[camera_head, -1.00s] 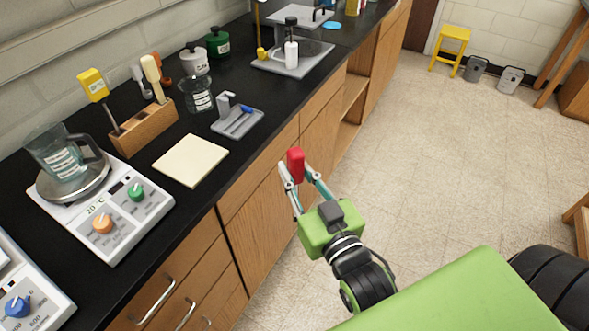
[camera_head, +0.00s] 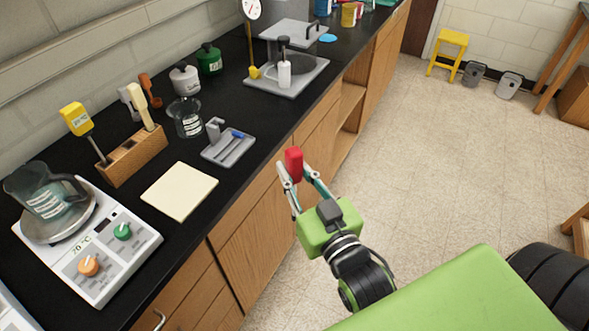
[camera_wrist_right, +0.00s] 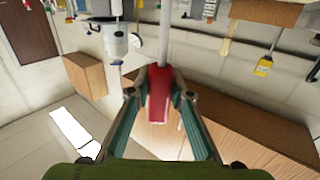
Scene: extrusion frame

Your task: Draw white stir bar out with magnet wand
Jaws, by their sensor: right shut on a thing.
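My right gripper (camera_head: 291,178) is shut on the red handle (camera_head: 293,160) of a wand, out over the floor in front of the bench's cabinets. In the right wrist view the red handle (camera_wrist_right: 159,92) sits between the fingers, and a pale rod (camera_wrist_right: 164,38) runs away from it. A glass beaker (camera_head: 47,193) stands on the stirrer hot plate (camera_head: 110,252) at the left. Another, smaller glass beaker (camera_head: 188,119) stands farther along the bench. I cannot make out a white stir bar in either. My left gripper is not in view.
A wooden block (camera_head: 133,157) with upright tools, a cream pad (camera_head: 180,191) and a grey tray (camera_head: 229,149) with a blue-ended item lie on the black bench. Bottles and a sink-like plate (camera_head: 287,78) stand farther back. The floor right of the bench is largely clear.

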